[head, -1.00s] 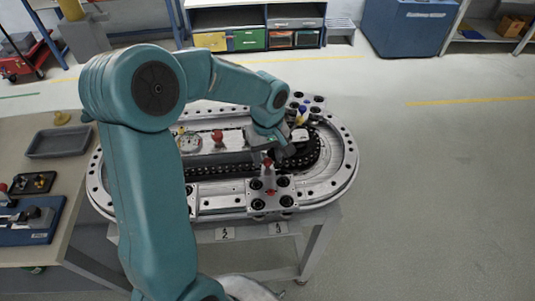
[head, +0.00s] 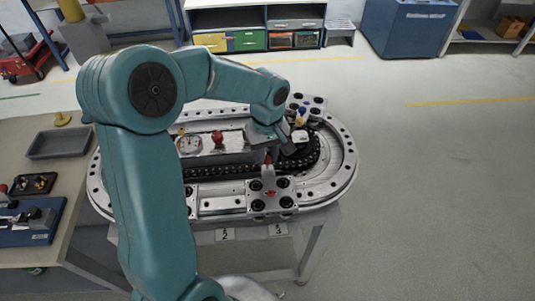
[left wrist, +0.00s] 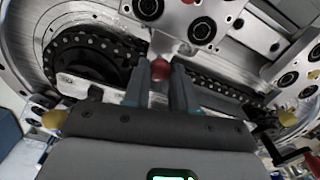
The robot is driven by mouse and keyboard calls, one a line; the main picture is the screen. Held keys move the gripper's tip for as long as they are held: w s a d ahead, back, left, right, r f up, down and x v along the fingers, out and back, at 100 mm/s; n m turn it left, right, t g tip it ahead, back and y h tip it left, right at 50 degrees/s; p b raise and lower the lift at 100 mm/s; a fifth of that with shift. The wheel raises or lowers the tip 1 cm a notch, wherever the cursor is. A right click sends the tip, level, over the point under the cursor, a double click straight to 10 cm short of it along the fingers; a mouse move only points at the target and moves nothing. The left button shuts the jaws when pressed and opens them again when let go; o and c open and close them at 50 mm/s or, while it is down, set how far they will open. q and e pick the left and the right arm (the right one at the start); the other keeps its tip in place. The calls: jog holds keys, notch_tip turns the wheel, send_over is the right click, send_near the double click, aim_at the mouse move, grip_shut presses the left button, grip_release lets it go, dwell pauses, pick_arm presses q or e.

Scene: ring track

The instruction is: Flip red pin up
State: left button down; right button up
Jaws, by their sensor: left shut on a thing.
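The red pin's ball knob (head: 267,157) is at the near side of the oval ring track (head: 345,165), above the back of a light plate with several dark round holes (head: 285,202). In the left wrist view the red knob (left wrist: 159,70) sits between my left gripper's two fingers (left wrist: 160,82), which are shut on it. In the head view my left gripper (head: 266,142) reaches down to it from behind. The pin's shaft is mostly hidden. My right gripper is out of view.
A dark chain (head: 225,170) runs around inside the track. A red knob (head: 217,138), a round gauge (head: 189,145) and a blue-and-yellow part (head: 301,115) stand near my arm. A side table at left holds a grey tray (head: 60,143). The floor at right is clear.

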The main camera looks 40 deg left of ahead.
aim_at(267, 158)
pick_arm(q)
jog(key=c, duration=0.9)
grip_release()
jog(key=shift+r, duration=0.15)
notch_tip(267, 158, up, 16)
jog(key=shift+r, duration=0.2)
jog(key=shift+f, duration=0.1)
